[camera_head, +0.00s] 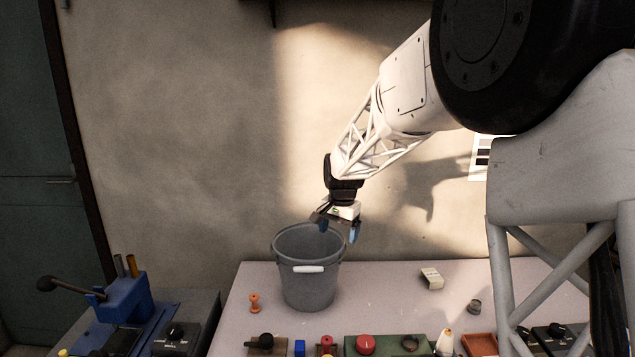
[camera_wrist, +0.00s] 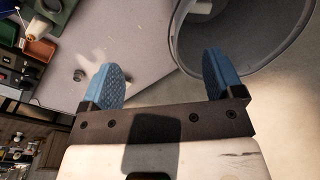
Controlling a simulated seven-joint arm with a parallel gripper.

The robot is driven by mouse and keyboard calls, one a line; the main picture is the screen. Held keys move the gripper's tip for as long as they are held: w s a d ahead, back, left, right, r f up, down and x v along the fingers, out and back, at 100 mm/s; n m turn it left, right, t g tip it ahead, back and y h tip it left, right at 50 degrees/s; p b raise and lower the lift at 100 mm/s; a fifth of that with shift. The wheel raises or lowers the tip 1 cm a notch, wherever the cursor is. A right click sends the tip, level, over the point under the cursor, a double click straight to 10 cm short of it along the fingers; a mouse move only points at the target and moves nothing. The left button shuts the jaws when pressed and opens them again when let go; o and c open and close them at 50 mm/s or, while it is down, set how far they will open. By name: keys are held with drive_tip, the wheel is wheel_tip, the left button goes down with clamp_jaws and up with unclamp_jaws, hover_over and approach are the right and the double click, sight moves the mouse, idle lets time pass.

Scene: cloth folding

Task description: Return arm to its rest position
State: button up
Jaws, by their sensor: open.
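My gripper (camera_head: 338,230) is at the end of my white lattice arm, above the right part of the rim of a grey bucket (camera_head: 310,286). Its two blue fingers stand apart with nothing between them. In the wrist view my gripper (camera_wrist: 163,80) also shows open and empty. The bucket (camera_wrist: 240,38) fills the upper right there, beside the right finger. I see no cloth in either view. The inside of the bucket is mostly hidden in the head view.
The bucket stands on a pale table (camera_head: 400,300). A small white box (camera_head: 432,278), an orange spool (camera_head: 254,303), a red button (camera_head: 366,344) and several small items lie around it. A blue lever device (camera_head: 125,305) stands at left. The wall is close behind.

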drive_tip(key=s+d+r+n, duration=0.1)
drive_tip(key=s+d+r, duration=0.15)
drive_tip(key=s, duration=0.35)
drive_tip(key=s+d+r+n, duration=0.1)
drive_tip(key=s+d+r, duration=0.15)
drive_tip(key=s, duration=0.45)
drive_tip(key=s+d+n+t, duration=0.1)
drive_tip(key=s+d+n, duration=0.1)
drive_tip(key=s, duration=1.5)
drive_tip(key=s+d+f+n, duration=0.1)
drive_tip(key=s+d, duration=0.4)
drive_tip(key=s, duration=1.3)
drive_tip(key=shift+d+n+t+h, duration=0.3)
drive_tip(key=shift+n+t, duration=0.1)
